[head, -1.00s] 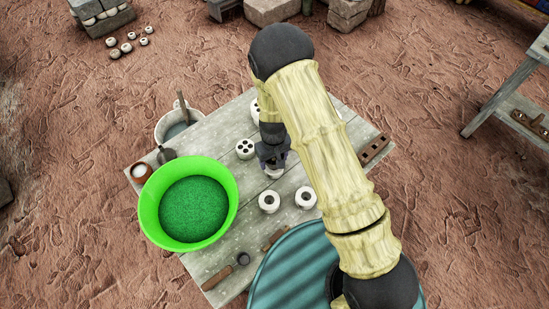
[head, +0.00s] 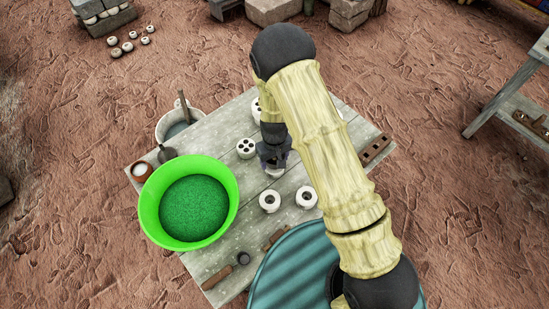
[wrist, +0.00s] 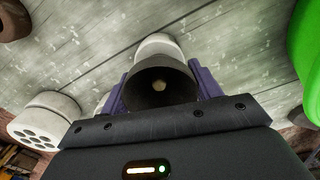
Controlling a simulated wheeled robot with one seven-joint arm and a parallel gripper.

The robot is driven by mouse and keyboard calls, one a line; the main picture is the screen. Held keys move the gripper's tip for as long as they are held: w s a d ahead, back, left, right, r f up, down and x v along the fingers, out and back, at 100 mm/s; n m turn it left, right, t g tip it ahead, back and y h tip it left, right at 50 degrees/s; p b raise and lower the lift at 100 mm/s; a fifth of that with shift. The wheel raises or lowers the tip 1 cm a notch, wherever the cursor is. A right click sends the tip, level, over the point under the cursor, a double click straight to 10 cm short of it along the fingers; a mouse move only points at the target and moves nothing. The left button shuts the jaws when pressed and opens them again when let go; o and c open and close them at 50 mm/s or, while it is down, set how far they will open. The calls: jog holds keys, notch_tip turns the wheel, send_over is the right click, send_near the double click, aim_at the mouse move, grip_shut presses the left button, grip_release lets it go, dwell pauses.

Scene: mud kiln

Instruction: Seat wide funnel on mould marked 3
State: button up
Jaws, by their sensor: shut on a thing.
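My gripper (head: 274,158) is over the middle of the table, seen partly behind my own arm. In the wrist view its purple fingers (wrist: 160,82) are shut on a dark, round funnel (wrist: 150,94) with a pale opening at its centre. A white cylindrical mould (wrist: 158,43) shows just beyond the funnel, partly hidden by it. I cannot tell whether the funnel touches this mould. Two white moulds with single holes stand in front, one left (head: 270,201) and one right (head: 307,196). No number is readable on any mould.
A white mould with several holes (head: 246,148) stands left of my gripper. A large green bowl of green grains (head: 147,215) sits at the left of the wooden table (head: 215,262). A perforated brown block (head: 375,149) lies at the right edge. A grey bucket (head: 164,128) stands behind.

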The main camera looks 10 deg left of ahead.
jog(key=shift+f+b, duration=0.3)
jog(key=shift+f, duration=0.15)
dwell(0.4)
jog(key=o, duration=0.8)
jog(key=shift+o, duration=1.3)
jog(key=shift+r, duration=0.1)
jog(key=shift+r+p, duration=2.65)
jog(key=shift+r, duration=0.8)
